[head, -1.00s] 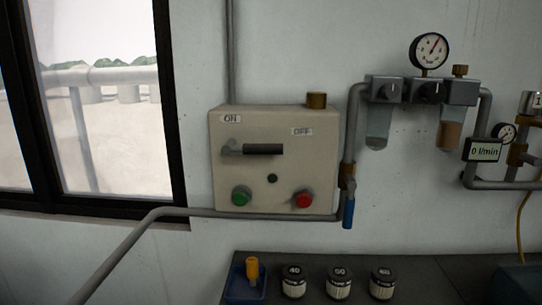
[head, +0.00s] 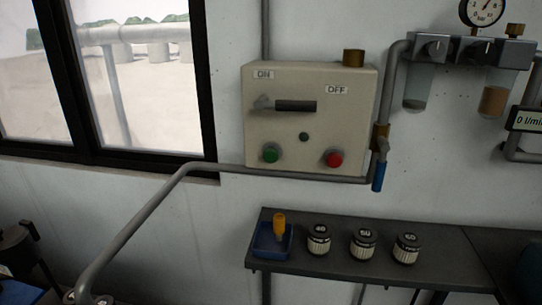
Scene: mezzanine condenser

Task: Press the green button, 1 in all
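The green button (head: 271,153) is at the lower left of a cream control box (head: 350,115) on the wall, in the head view. A red button (head: 333,159) sits to its right on the same box. The box also has a dark horizontal lever handle (head: 296,106) below the ON and OFF labels, and a small dark round spot (head: 303,137) between the buttons. Neither of my grippers can be made out in the head view, and nothing touches the green button.
A grey pipe (head: 140,222) runs along the box's underside and bends down to the lower left. A blue-handled valve (head: 379,176) hangs right of the box. Below, a dark shelf (head: 300,263) holds a blue tray (head: 262,246) and several jars (head: 363,243).

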